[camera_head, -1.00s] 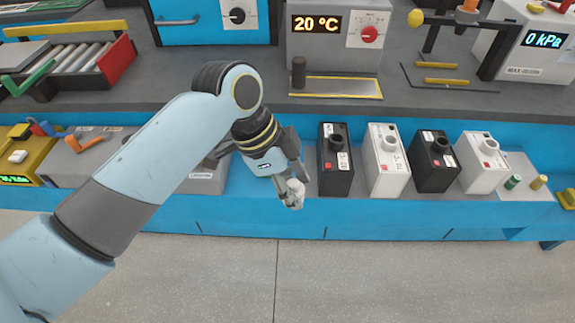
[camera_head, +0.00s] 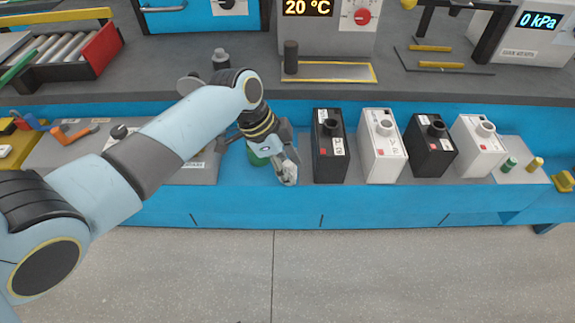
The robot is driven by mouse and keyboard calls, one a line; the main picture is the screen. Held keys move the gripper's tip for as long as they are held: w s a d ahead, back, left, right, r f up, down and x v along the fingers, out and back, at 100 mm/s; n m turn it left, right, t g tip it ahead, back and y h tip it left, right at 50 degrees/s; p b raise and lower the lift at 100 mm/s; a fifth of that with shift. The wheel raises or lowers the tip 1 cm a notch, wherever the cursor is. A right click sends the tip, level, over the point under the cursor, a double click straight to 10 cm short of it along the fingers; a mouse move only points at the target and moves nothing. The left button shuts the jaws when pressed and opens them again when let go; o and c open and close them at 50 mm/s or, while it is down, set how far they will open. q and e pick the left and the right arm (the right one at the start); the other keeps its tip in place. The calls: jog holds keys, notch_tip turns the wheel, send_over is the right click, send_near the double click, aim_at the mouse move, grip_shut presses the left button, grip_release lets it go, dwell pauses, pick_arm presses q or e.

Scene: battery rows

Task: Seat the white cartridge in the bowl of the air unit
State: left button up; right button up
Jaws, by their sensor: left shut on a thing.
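My left gripper (camera_head: 288,175) is low over the blue front shelf, just left of the first black battery, with its fingers pointing down. It is shut on a small whitish thing (camera_head: 290,171), which looks like the white cartridge; the fingers hide most of it. A round green thing (camera_head: 256,159) stands just left of the gripper, partly covered by it. I cannot tell whether it is the bowl of the air unit. My right gripper is out of view.
A row of black (camera_head: 329,146) and white (camera_head: 381,146) batteries stands right of the gripper, close by. A grey plate (camera_head: 530,172) with small green and yellow cylinders lies beyond. A grey block (camera_head: 72,150) with tools lies left. The floor in front is clear.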

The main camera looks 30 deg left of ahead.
pick_arm(q)
jog(key=shift+f, duration=0.1)
jog(key=o, duration=0.7)
jog(key=shift+c, duration=0.2)
jog(key=shift+o, duration=0.6)
